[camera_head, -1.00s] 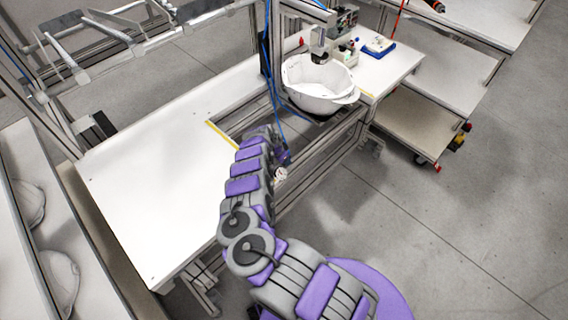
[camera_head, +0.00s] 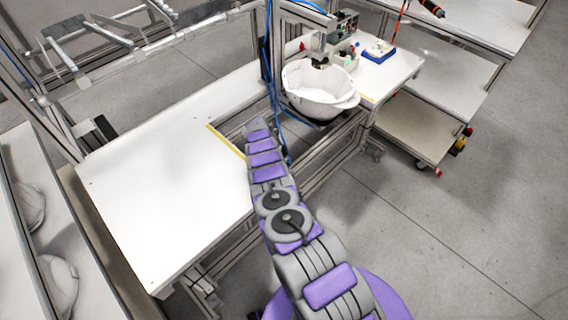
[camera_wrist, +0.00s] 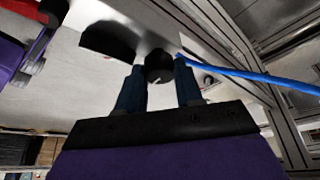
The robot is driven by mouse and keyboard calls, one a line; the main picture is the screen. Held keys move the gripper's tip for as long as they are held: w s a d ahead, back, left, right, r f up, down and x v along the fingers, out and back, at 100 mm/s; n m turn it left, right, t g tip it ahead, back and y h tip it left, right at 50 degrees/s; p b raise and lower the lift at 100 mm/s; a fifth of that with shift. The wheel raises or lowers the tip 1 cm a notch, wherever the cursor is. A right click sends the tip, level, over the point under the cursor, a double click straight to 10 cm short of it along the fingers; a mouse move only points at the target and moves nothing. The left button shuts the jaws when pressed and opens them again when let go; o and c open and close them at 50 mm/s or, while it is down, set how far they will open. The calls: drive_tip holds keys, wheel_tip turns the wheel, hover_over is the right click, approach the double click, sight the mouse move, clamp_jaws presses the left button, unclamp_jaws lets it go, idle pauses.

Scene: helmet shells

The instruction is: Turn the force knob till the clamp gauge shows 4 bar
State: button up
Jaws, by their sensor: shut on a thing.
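In the wrist view, my gripper (camera_wrist: 158,84) has its two dark blue fingers on either side of a dark round knob (camera_wrist: 158,66), shut on it. The knob sits on a pale metal plate (camera_wrist: 120,15). A dark rounded body (camera_wrist: 108,42) is on the same plate to the left; I cannot tell if it is the gauge. No dial face or reading is legible. In the head view, my arm reaches to the bench frame, and the gripper and knob are hidden there.
A white helmet shell (camera_head: 318,98) sits in the fixture at the bench's back right. A blue hose (camera_wrist: 250,75) runs close to the knob; blue hoses also hang in the head view (camera_head: 272,85). The white bench top (camera_head: 165,180) is clear on the left.

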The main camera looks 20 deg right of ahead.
drive_tip(key=shift+w+a+m, duration=0.15)
drive_tip(key=shift+a+m, duration=0.05)
drive_tip(key=shift+m, duration=0.1)
idle(0.4)
drive_tip(key=o, duration=1)
drive_tip(key=shift+d+f, duration=0.1)
drive_tip(key=shift+s+f+n, duration=0.15)
drive_tip(key=shift+s+n, duration=0.1)
drive_tip(key=shift+n, duration=0.35)
